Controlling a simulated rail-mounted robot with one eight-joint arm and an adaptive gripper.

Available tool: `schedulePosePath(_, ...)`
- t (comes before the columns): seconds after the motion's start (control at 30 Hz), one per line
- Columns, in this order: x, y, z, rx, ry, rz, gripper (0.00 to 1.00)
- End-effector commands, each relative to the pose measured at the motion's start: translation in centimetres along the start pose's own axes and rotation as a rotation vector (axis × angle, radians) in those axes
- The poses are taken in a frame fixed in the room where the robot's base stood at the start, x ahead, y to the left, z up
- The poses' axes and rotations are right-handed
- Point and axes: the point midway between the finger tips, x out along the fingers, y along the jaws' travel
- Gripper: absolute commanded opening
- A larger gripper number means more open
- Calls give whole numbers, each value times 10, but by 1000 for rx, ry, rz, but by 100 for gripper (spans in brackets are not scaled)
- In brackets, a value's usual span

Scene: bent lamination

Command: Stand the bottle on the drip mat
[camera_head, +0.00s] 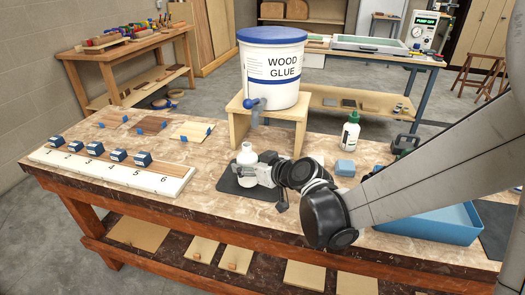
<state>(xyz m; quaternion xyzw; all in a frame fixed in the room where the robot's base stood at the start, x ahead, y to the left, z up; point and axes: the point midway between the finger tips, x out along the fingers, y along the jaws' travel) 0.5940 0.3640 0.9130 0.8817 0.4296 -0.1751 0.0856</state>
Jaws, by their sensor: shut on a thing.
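A small white bottle (246,158) stands upright over the dark drip mat (230,183), in front of the glue bucket's stand. My gripper (260,173) reaches in from the right and is shut on the bottle's side. I cannot tell whether the bottle's base touches the mat. The gripper hides part of the mat and the bottle's right side.
A wood glue bucket (272,75) with a tap (255,104) sits on a wooden stand (281,121) behind the bottle. A green-capped bottle (350,134), a blue sponge-like block (345,168) and a blue tray (430,222) are right. A numbered board (110,172) lies left.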

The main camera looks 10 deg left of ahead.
Motion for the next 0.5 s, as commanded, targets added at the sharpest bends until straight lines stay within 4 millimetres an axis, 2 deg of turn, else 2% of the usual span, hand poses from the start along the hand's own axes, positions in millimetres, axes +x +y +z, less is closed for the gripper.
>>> schedulePosePath(0.03, 4, 0, 9, 0, 0, 0, 7)
schedulePosePath(0.13, 8, 0, 19, 0, 0, 0, 7)
schedulePosePath(0.5, 9, 0, 22, 0, 0, 0, 7)
